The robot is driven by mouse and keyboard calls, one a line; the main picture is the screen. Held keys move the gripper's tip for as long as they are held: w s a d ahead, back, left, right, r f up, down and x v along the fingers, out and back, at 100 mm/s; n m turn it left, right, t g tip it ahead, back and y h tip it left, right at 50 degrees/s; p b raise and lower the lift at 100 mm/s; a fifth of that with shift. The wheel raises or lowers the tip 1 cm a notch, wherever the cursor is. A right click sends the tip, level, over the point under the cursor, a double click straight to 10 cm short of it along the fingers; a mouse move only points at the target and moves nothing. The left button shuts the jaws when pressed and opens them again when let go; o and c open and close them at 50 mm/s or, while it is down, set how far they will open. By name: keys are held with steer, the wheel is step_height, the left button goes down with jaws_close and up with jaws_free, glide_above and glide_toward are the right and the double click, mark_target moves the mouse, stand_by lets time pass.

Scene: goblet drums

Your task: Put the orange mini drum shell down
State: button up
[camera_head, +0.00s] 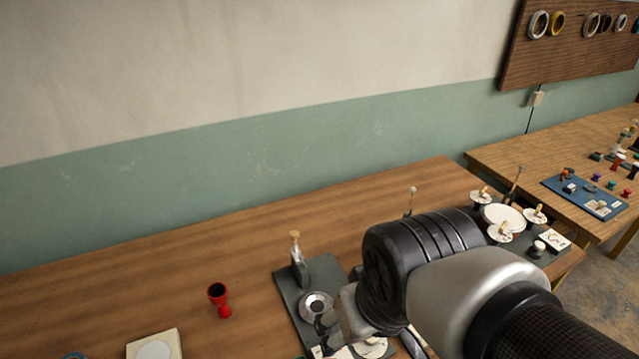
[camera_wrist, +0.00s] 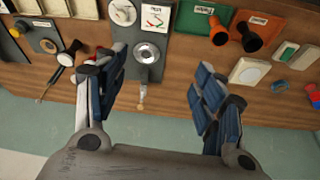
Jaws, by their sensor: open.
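My gripper (camera_wrist: 168,85) is open in the wrist view, with nothing between its two blue-padded fingers. An orange drum shell (camera_wrist: 216,22) with a dark opening shows in the upper right of the wrist view, beside the right finger and apart from it. A red goblet-shaped shell (camera_head: 219,300) stands on the wooden table (camera_head: 120,295) there.
A dark fixture with a round metal seat (camera_wrist: 147,55) and lever lies between the fingers. A black drum shell (camera_wrist: 249,38) and a pale pad (camera_wrist: 248,71) are to the right. A drum-kit-like display (camera_head: 503,216) stands beyond my arm. The table's left rear is clear.

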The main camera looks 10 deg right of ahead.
steer(key=shift+m+t, duration=0.4)
steer(key=shift+m, duration=0.3)
steer(key=s+d, duration=0.1)
steer(key=s+d+r, duration=0.1)
steer(key=s, duration=0.1)
steer(key=shift+s+d+r, duration=0.15)
steer(key=shift+s+d, duration=0.05)
steer(key=shift+d, duration=0.2)
stand_by(0.4)
